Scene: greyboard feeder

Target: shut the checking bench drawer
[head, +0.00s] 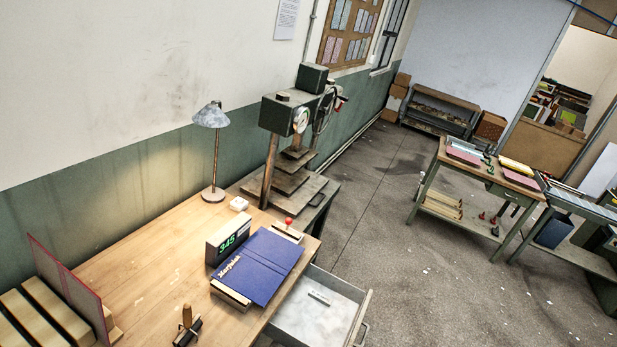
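A wooden-topped bench (150,265) fills the lower left, and I take it as the checking bench. Its drawer (300,322) stands open, sticking out to the right from under the bench top. The drawer is pale grey metal inside, with a darker rim and a handle (363,334) on its right front face. The drawer's near part is cut off by the bottom edge of the picture. My gripper is not in view.
A press (288,115) stands behind. The floor (400,260) right of the drawer is clear up to a worktable (440,165).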

